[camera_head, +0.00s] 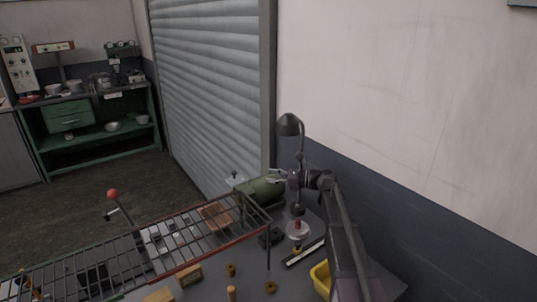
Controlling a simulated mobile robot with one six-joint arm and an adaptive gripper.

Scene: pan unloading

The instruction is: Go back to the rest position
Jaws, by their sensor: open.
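My arm rises from the lower right of the head view and bends left at its top. My gripper (297,211) seems to point down from there, small and dark. It is above a pale round pan (298,233) on the workbench. A small reddish thing (297,224) shows at the pan, just under the gripper. I cannot tell whether it touches the gripper. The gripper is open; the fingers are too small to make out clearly.
A desk lamp (290,124) stands close behind my arm, near the wall. A yellow bin (320,277) is beside my arm. Small brass parts (231,270) lie in front.

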